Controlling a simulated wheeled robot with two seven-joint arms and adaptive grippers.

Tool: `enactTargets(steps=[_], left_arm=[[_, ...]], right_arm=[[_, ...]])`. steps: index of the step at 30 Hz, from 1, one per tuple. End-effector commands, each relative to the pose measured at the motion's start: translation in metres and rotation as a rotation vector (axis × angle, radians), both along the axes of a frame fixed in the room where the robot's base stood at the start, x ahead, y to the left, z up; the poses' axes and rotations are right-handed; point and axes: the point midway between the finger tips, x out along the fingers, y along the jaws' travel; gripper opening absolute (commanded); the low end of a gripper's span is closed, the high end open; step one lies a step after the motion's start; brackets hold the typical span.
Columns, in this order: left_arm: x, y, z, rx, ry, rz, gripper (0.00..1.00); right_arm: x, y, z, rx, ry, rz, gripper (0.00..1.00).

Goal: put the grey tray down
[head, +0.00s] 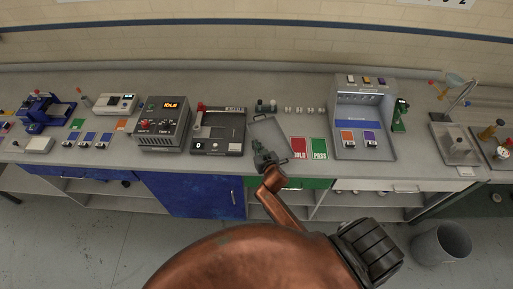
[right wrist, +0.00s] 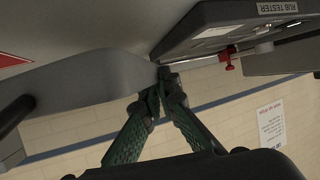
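The grey tray (head: 268,131) is a shallow rectangle at the bench's front, between the rub tester and the red card. My right gripper (head: 264,158) is at the tray's near edge in the head view. In the right wrist view, the green fingers of my right gripper (right wrist: 160,82) come together at the edge of a smooth grey surface, the tray (right wrist: 95,95), and look shut on it. Whether the tray's underside touches the bench cannot be told. My left gripper is not in view.
The rub tester (head: 218,146) stands close left of the tray; it also shows in the right wrist view (right wrist: 220,32). Red (head: 299,148) and green (head: 319,148) cards lie to the right. Small weights (head: 305,110) stand behind. A light booth (head: 361,120) is further right.

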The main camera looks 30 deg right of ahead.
Motion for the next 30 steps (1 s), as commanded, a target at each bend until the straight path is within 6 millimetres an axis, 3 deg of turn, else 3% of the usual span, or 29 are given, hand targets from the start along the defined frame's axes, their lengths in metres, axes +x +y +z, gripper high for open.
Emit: enactTargets(steps=[8, 15, 28, 30], left_arm=[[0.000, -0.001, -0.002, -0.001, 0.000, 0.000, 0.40], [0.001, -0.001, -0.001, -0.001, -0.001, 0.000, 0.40], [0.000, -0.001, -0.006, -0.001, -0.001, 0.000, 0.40], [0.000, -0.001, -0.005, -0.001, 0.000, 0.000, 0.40]], right_arm=[[0.016, -0.009, -0.020, -0.003, -0.002, 0.002, 0.00], [0.017, -0.008, -0.049, -0.001, -0.002, 0.004, 0.00], [0.016, -0.008, -0.056, -0.001, -0.003, 0.004, 0.00], [0.016, -0.008, -0.055, -0.001, -0.001, 0.003, 0.06]])
